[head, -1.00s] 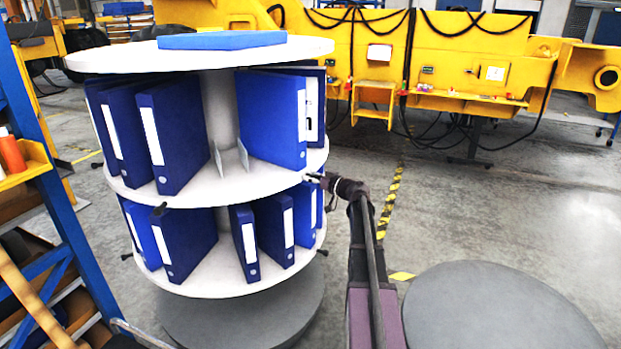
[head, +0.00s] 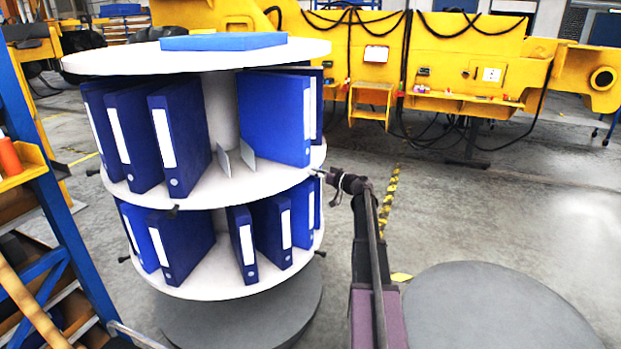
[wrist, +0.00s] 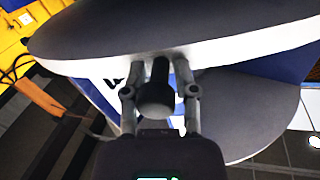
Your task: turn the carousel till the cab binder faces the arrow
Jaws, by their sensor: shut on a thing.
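The carousel (head: 243,186) is a round white rack with two tiers of blue binders and a flat top. Dark knobs stick out from its shelf rims. In the wrist view, my gripper (wrist: 158,80) has its fingers on both sides of a dark knob (wrist: 155,98) under a white rim (wrist: 200,60). In the head view, my gripper (head: 322,174) is at the right edge of the middle shelf. A broad blue binder (head: 273,115) stands on the upper tier, near my gripper. Spine labels are too small to read, so I cannot tell the cab binder. I see no arrow.
A blue flat item (head: 224,41) lies on the carousel top. A blue rack (head: 50,210) stands close on the left. A yellow machine frame (head: 440,70) runs across the back.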

